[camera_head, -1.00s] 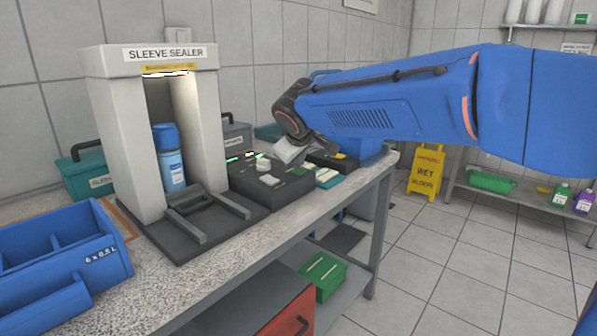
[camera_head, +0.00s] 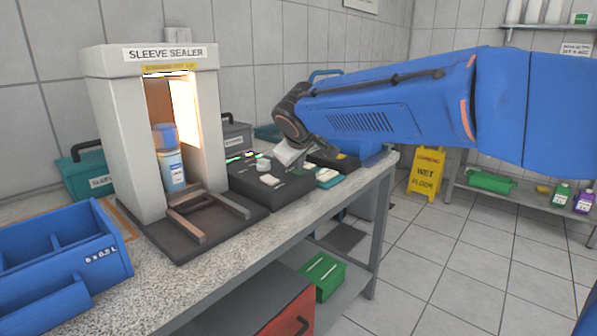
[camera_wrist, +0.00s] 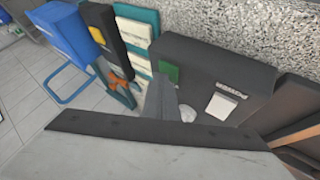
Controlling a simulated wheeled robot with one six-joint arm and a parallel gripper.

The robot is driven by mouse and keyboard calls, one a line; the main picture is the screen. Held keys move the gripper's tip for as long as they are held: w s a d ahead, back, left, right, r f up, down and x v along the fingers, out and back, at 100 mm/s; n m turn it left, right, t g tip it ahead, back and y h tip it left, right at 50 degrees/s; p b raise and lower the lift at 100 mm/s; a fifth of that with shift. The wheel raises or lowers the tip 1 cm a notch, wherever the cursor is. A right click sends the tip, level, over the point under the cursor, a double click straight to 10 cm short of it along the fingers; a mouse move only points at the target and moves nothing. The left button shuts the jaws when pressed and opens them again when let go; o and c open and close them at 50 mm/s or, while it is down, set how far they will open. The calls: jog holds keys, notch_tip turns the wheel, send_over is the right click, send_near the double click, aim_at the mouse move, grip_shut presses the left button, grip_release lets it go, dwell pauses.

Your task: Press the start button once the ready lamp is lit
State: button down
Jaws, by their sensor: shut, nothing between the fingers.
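The sleeve sealer (camera_head: 105,130) is a pale arch on a dark base, its inside glowing bright. A blue-capped bottle (camera_head: 172,170) stands inside it. A dark control box (camera_head: 262,192) sits to its right, with small green and orange-white lights (camera_head: 243,156) at its back edge. I cannot tell which is the ready lamp. In the wrist view the box (camera_wrist: 195,60) carries a white switch (camera_wrist: 221,107) labelled POWER, a green square (camera_wrist: 168,72) and a round white button (camera_wrist: 188,114). My gripper (camera_wrist: 161,98) is shut and empty over the box beside that button; contact is unclear.
A blue divided bin (camera_head: 65,262) stands at the bench's left front. Teal-and-white packs (camera_head: 328,177) and a dark case (camera_head: 333,162) lie right of the box. A yellow wet-floor sign (camera_head: 427,173) stands on the floor beyond the bench.

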aim_at(299, 173)
jog(key=shift+r, duration=0.8)
jog(key=shift+r, duration=2.5)
